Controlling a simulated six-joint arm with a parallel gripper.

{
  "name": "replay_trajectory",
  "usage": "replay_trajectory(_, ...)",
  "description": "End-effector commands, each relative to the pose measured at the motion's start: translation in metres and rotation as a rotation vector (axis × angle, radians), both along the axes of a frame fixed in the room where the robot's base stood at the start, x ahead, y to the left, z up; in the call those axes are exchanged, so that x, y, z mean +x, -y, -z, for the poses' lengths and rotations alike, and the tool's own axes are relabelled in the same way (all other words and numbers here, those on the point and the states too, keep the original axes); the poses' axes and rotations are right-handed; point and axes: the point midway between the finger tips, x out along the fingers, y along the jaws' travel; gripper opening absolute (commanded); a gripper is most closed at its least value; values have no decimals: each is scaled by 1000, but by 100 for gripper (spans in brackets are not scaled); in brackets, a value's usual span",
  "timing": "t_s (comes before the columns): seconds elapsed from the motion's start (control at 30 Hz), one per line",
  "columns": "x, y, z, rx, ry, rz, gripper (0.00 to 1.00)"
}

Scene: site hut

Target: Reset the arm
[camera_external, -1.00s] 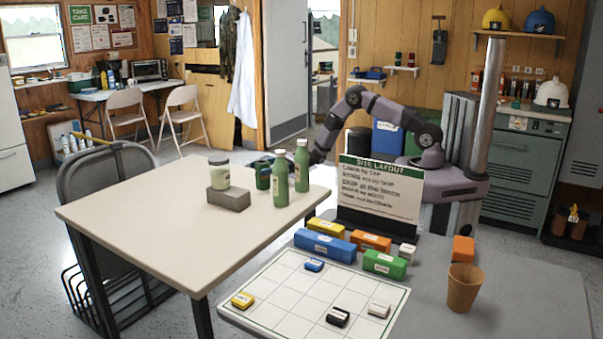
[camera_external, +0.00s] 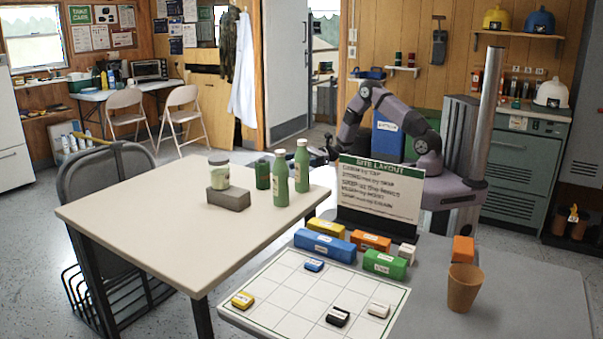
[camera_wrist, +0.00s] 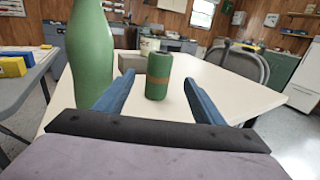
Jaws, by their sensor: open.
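My gripper (camera_external: 319,156) hangs at the far right of the cream table (camera_external: 130,215), behind the sign. In the wrist view its two blue fingers (camera_wrist: 160,100) are spread and empty. A green can (camera_external: 262,174) stands upright on the table, beyond the fingertips and apart from them; in the wrist view it (camera_wrist: 158,77) shows a brown band. Two green bottles stand right of it, one behind (camera_external: 302,165) and one in front (camera_external: 281,180). One bottle (camera_wrist: 90,55) looms close left of the fingers.
A sign (camera_external: 381,188) stands on the grey table (camera_external: 530,300) near my arm. Several coloured blocks, a grid board (camera_external: 285,315) and a tan cup (camera_external: 464,288) are there. A dark chair (camera_external: 105,180) is left of the cream table, whose front half is clear.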

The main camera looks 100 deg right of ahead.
Motion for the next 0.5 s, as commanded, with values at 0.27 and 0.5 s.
replay_trajectory(0.27, 0, 0, 0, 0, 0, 0, 63)
replay_trajectory(0.5, 6, 2, -5, 8, -21, 18, 63)
